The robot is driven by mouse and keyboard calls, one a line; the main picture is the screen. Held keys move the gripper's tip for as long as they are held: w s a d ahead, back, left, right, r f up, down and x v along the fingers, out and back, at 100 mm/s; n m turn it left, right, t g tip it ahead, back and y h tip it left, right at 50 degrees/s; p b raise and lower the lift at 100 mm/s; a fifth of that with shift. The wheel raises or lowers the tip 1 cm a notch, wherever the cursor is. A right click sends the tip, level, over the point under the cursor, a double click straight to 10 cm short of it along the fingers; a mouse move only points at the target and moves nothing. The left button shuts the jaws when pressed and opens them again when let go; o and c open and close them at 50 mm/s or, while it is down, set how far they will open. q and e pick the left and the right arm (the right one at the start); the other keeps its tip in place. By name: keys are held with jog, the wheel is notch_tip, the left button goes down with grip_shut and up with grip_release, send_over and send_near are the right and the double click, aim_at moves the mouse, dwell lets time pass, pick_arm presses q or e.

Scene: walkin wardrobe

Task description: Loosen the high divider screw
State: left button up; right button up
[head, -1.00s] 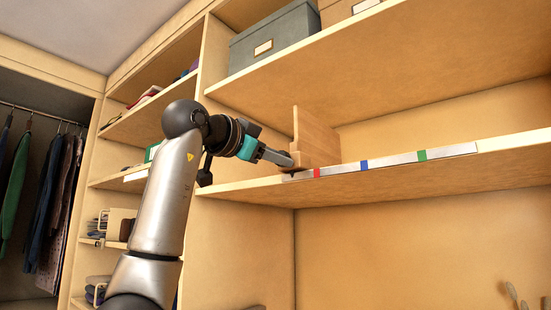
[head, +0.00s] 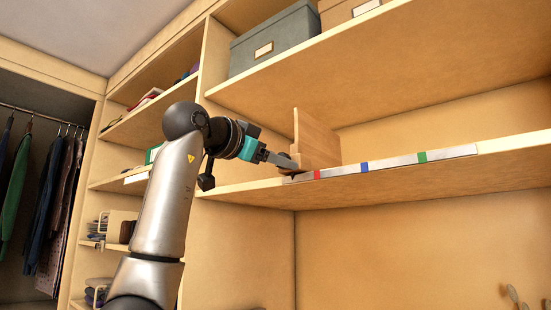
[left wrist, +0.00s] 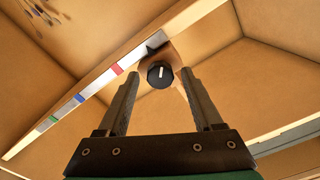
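The high divider (head: 318,139) is a wooden upright panel standing on the shelf behind the metal rail (head: 390,162). Its screw is a round black knob (left wrist: 160,74) with a white line, seen in the left wrist view at the divider's front. The line points nearly straight up in that view. My left gripper (head: 289,163) is in front of the divider's lower end. In the left wrist view its two fingers (left wrist: 163,84) are spread, with the knob between their tips and gaps on both sides. The knob is hidden or too small to tell in the head view. My right gripper is not in view.
The rail carries red (head: 317,174), blue (head: 365,167) and green (head: 422,156) marks. An upper shelf (head: 380,65) with a grey box (head: 275,38) overhangs the divider. A vertical wardrobe panel (head: 213,60) stands left of it. The shelf right of the divider is clear.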

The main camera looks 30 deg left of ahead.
pick_arm(q)
jog(key=s+a+b, duration=0.1)
jog(key=s+b, duration=0.3)
jog(key=s, duration=1.1)
jog(key=shift+a, duration=0.1)
